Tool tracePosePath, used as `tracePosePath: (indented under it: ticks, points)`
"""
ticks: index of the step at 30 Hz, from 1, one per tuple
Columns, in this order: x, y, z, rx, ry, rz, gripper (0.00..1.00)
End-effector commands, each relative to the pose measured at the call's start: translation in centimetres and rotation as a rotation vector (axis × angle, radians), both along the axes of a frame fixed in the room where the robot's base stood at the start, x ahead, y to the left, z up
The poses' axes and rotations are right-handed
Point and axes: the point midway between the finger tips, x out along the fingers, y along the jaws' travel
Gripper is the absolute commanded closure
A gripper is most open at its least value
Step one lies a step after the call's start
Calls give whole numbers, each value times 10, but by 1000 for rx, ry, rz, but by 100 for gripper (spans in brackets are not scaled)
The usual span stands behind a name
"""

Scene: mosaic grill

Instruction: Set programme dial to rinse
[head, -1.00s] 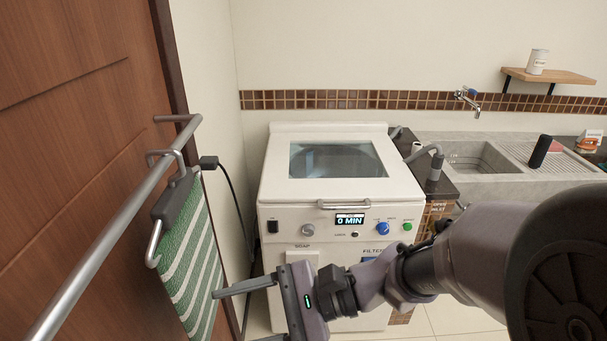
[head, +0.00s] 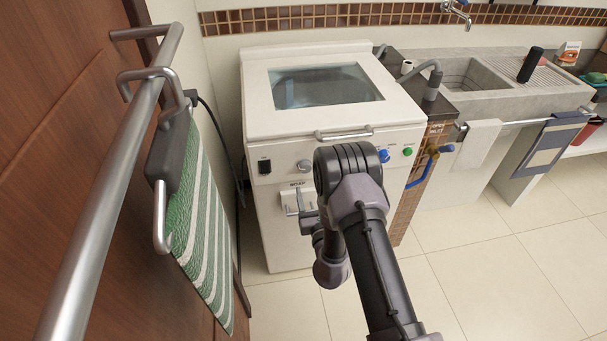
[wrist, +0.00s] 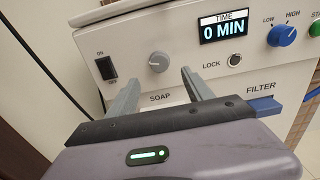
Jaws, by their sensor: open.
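The white washing machine (head: 270,140) stands ahead with its control panel facing me. A grey dial (wrist: 159,62) is on the panel, right of the black on/off switch (wrist: 106,68); it also shows in the head view (head: 304,165). A blue dial marked low and high (wrist: 282,35) is further right. No rinse marking is readable. My gripper (wrist: 160,82) is open, its fingers spread just below and to either side of the grey dial, with nothing between them. In the head view my arm hides the display and part of the panel.
The soap drawer (head: 291,201) is below the grey dial. The display (wrist: 222,27) reads 0 MIN. A door rail with a green striped towel (head: 195,210) is at left. A concrete sink (head: 490,90) is at right. The floor at right is clear.

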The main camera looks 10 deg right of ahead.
Motion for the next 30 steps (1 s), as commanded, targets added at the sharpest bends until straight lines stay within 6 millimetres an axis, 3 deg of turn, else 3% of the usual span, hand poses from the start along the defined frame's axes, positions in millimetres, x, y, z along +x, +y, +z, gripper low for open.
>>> tracePosePath:
  ticks: [3, 9, 13, 21, 30]
  points:
    - [36, 0, -2, 1, -6, -1, 40]
    - [76, 0, -2, 1, -4, 0, 40]
    - [87, 0, -1, 1, -2, 1, 40]
    - [89, 0, 0, 1, 0, 1, 40]
    - [89, 0, 0, 0, 0, 1, 97]
